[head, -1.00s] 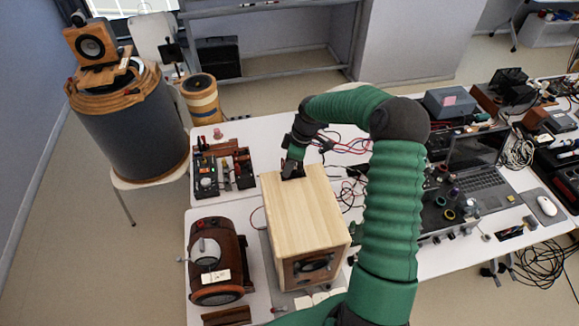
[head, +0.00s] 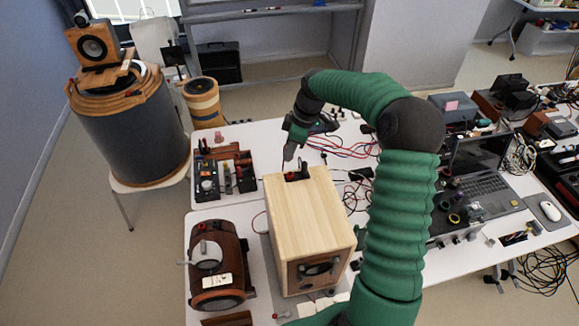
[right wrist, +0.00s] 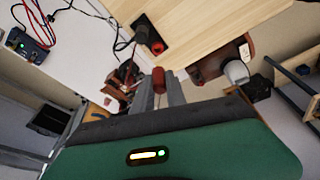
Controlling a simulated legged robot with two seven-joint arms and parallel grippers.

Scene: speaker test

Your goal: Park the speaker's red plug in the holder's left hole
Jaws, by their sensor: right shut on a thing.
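My right gripper (head: 290,152) hangs just above the back edge of the wooden speaker box (head: 312,212). In the right wrist view, its two fingers (right wrist: 159,92) are shut on the red plug (right wrist: 158,77). The plug is too small to make out clearly in the head view. A black terminal plate (head: 297,175) with a red post sits at the speaker's back edge, below and apart from the gripper; it also shows in the right wrist view (right wrist: 150,36). I cannot clearly pick out the holder or its holes. My left gripper is not in view.
A tray of instruments with red and black parts (head: 207,185) lies left of the speaker. A brown rounded device (head: 220,255) stands in front of it. Red and blue cables (head: 340,148) lie behind, and a laptop (head: 480,165) stands to the right.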

